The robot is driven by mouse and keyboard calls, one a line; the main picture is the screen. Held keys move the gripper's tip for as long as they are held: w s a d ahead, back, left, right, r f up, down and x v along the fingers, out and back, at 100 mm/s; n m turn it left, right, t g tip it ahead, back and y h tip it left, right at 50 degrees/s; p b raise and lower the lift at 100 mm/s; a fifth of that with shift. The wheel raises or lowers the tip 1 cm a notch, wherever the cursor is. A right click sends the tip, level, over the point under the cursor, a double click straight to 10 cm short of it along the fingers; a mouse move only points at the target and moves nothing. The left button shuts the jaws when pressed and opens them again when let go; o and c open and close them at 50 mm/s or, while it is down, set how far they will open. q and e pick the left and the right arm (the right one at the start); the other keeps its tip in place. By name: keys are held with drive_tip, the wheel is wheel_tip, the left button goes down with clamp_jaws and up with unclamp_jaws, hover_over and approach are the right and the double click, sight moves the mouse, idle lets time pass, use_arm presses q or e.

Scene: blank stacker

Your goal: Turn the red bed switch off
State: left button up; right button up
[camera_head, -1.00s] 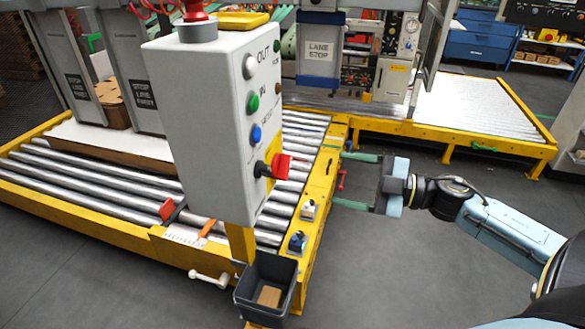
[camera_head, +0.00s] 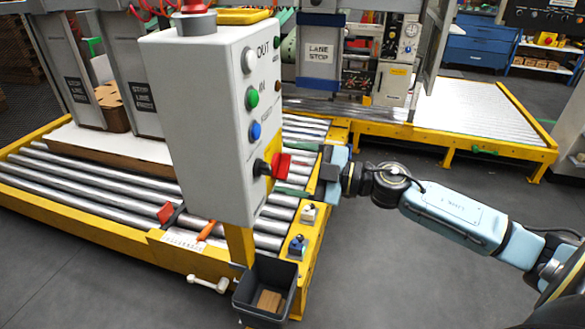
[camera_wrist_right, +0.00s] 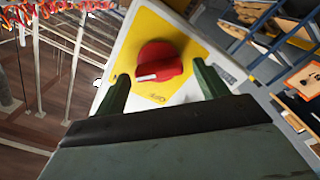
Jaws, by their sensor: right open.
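The red bed switch (camera_head: 281,165) is a red rotary knob on the right face of the grey control box (camera_head: 196,120). In the right wrist view the red knob (camera_wrist_right: 160,60) sits on a yellow plate (camera_wrist_right: 190,52), with a white pointer mark toward the left and small lettering below. My right gripper (camera_head: 304,171) is just right of the knob, facing it. In the wrist view its two green fingers (camera_wrist_right: 163,80) are apart, one on each side of the knob, with no clear contact. My left gripper is out of view.
White, green and blue buttons (camera_head: 254,131) sit above the switch on the same box. A roller conveyor (camera_head: 90,185) with a yellow frame runs behind and below. A dark bin (camera_head: 250,307) with a brown piece hangs below. Open floor (camera_head: 400,270) lies to the right.

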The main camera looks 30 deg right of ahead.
drive_tip(key=c, duration=1)
